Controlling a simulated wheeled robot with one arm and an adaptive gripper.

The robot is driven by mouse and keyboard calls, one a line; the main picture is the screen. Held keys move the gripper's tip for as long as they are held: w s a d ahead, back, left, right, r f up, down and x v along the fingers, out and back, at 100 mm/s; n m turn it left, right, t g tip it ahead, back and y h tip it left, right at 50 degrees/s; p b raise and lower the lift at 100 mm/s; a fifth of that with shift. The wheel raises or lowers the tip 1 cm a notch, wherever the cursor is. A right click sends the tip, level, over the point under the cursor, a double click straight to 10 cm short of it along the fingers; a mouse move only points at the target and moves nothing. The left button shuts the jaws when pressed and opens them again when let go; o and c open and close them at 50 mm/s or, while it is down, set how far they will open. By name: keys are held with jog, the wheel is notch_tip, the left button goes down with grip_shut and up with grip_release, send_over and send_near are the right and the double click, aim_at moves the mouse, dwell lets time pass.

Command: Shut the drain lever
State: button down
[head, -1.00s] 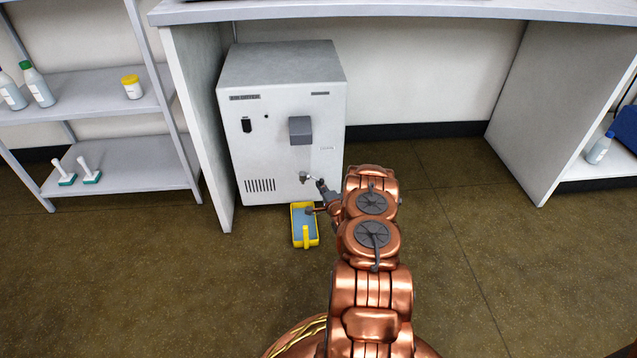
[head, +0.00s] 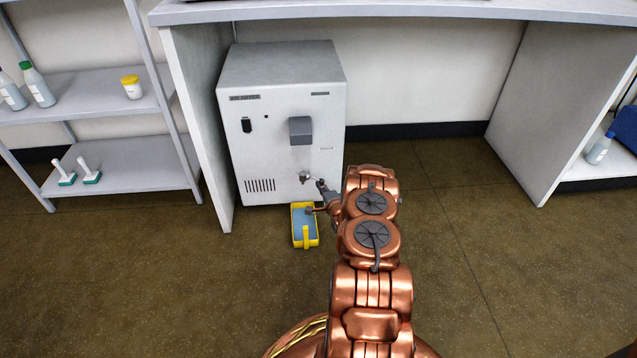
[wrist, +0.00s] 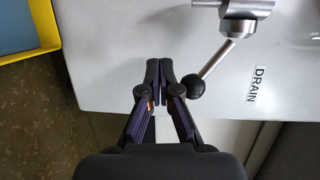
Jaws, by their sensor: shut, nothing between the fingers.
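The drain lever is a metal rod with a black ball knob (wrist: 196,88), attached to a silver valve (wrist: 240,10) in the wrist view. The rod slants from the valve toward my fingers. A DRAIN label (wrist: 259,87) is on the white panel beside it. My gripper (wrist: 159,72) is shut and empty, with its fingertips just left of the knob. Whether they touch the knob, I cannot tell.
A yellow tray with a blue inside (head: 304,240) stands on the floor below the valve; its edge shows in the wrist view (wrist: 45,45). A desk side panel (head: 198,130) stands left of the cabinet. Open floor (head: 450,185) lies to the right.

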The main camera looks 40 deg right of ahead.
aim_at(321, 181)
jog(key=shift+w+a+r+p, duration=0.1)
jog(key=shift+r+p, duration=0.45)
jog(key=shift+r, duration=0.75)
jog(key=shift+w+a+r+p, duration=0.1)
jog(key=shift+r+p, duration=0.45)
jog(key=shift+r, duration=0.75)
dwell(0.4)
jog(key=shift+s, duration=0.1)
jog(key=shift+s+a, duration=0.15)
jog(key=shift+s, duration=0.35)
jog(key=v, duration=0.6)
jog(key=shift+s, duration=0.35)
jog(key=shift+a, duration=0.15)
